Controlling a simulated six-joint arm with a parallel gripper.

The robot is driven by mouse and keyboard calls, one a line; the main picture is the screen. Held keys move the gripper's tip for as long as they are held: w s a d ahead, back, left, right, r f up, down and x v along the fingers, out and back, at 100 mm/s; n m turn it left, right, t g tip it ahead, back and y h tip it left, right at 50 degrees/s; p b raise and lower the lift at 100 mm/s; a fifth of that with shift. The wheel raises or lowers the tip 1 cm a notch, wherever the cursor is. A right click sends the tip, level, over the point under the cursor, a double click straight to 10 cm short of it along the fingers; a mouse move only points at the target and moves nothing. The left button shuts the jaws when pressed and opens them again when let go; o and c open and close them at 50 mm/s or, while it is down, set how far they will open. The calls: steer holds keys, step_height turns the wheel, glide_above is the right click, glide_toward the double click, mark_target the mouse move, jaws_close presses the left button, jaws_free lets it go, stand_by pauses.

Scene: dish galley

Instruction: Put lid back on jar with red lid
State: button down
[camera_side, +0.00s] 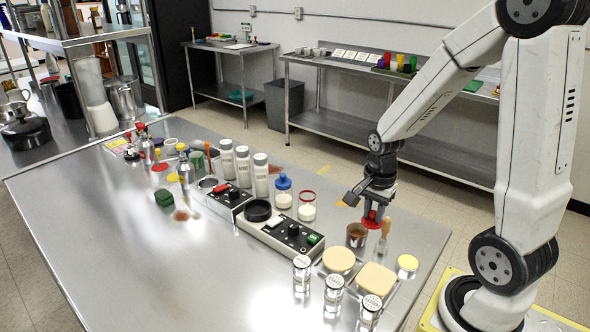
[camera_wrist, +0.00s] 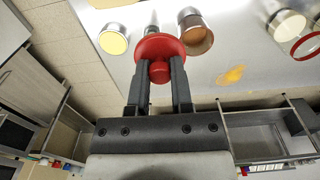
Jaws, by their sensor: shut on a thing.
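My gripper (camera_side: 374,207) is shut on the small knob of a red lid (camera_side: 372,221), holding it above the right part of the steel table. In the wrist view the lid (camera_wrist: 160,46) is a red disc with its knob between the two fingers. A clear jar (camera_side: 307,207) with a red rim and white contents stands upright and open on the table, left of the gripper in the side view. Its red rim (camera_wrist: 306,46) shows at the right edge of the wrist view. The lid is well apart from this jar.
A brown-filled tin (camera_side: 356,235) and a wooden-handled brush (camera_side: 385,231) stand close to the lid. A blue-lidded jar (camera_side: 283,192) is beside the open jar. A control box (camera_side: 284,234), labelled glasses (camera_side: 333,293) and a yellow-topped tin (camera_side: 407,264) are around. The table's left front is bare.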

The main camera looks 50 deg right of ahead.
steer(key=shift+w, duration=0.15)
stand_by(0.4)
steer(key=w+d+r, duration=0.1)
steer(key=w+d, duration=0.1)
steer(key=w, duration=0.8)
steer(key=w+d+r, duration=0.1)
steer(key=w+d, duration=0.1)
steer(key=w, duration=0.9)
steer(key=shift+w+d+r, duration=0.2)
steer(key=shift+w+d, duration=0.05)
steer(key=shift+w, duration=0.05)
steer(key=shift+f, duration=0.2)
step_height(320, 180, down, 6)
steer(key=shift+f, duration=0.15)
stand_by(2.3)
jaws_free()
stand_by(0.5)
